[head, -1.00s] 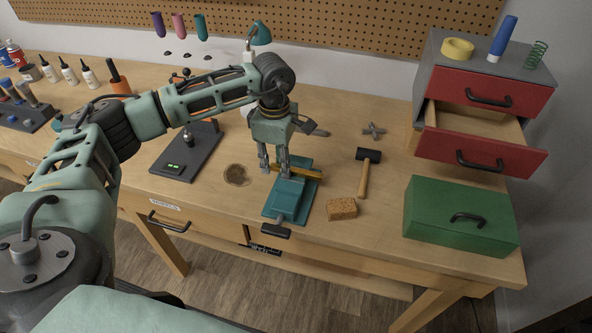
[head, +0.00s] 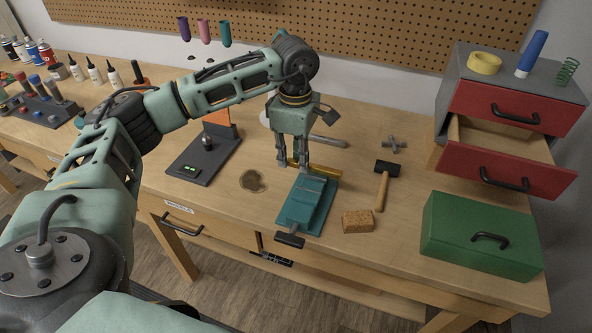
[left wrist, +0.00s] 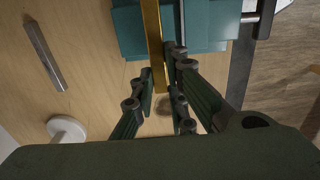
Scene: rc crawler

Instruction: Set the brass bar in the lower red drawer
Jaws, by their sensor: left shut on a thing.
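The brass bar (head: 303,167) is in my left gripper (head: 293,165), over the back part of the teal vise (head: 306,203). My left gripper is shut on the bar near one end. In the left wrist view, the bar (left wrist: 153,35) runs up from between the fingers (left wrist: 160,82), across the teal vise (left wrist: 215,25); I cannot tell whether it touches the vise. The lower red drawer (head: 508,170) is pulled open in the grey cabinet at the right. What I see of its inside looks empty. My right gripper is not in view.
A green box (head: 480,240) stands in front of the drawer cabinet. A hammer (head: 383,188), a sponge (head: 357,221) and a metal cross piece (head: 393,145) lie between vise and cabinet. A dark base with a green display (head: 200,165) stands left of the gripper.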

